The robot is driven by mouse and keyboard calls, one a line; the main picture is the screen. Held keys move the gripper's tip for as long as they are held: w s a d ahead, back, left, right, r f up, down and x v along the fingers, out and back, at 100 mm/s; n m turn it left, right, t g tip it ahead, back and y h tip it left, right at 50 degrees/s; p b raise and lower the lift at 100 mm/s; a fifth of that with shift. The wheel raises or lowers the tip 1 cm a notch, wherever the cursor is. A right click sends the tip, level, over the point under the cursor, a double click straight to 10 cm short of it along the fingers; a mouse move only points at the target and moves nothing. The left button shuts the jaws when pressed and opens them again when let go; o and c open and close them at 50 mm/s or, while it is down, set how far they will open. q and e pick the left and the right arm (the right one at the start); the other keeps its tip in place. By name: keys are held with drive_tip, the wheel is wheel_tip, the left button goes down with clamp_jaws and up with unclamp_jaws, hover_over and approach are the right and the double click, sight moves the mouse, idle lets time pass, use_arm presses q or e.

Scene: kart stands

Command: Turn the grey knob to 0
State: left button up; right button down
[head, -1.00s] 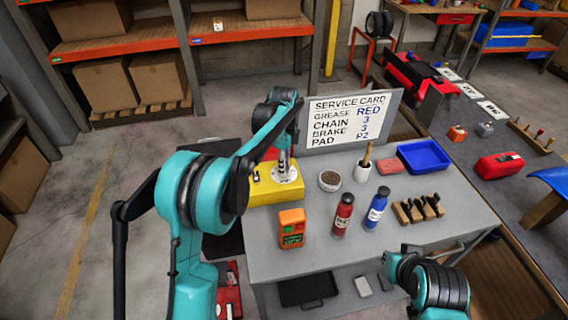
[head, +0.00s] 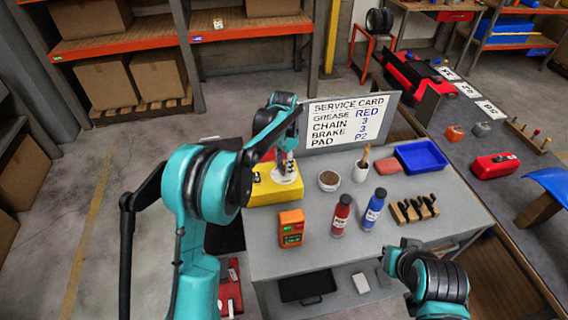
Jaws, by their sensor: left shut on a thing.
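A yellow box (head: 262,192) stands at the back left of the grey table, with a white round dial (head: 291,178) on its top. My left gripper (head: 286,167) points down at the middle of this dial and is shut on the grey knob. The fingers hide the knob, so I cannot read its setting. My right gripper (head: 399,248) is low in front of the table's right part, away from the box. I cannot tell whether its jaws are open.
A service card board (head: 346,122) stands behind. An orange device (head: 291,228), red bottle (head: 341,216), blue bottle (head: 373,210), bowl (head: 329,180), cup (head: 361,172), blue tray (head: 421,156) and a wooden block with black pieces (head: 414,209) stand on the table (head: 460,200).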

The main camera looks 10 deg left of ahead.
use_arm(q)
drive_tip(key=n+p, duration=0.1)
drive_tip(key=n, duration=1.1)
drive_tip(key=shift+n+p, duration=0.3)
drive_tip(key=shift+p, duration=0.05)
idle(0.4)
drive_tip(key=o, duration=1.2)
drive_tip(key=shift+c, duration=0.2)
wheel_tip(320, 180, up, 12)
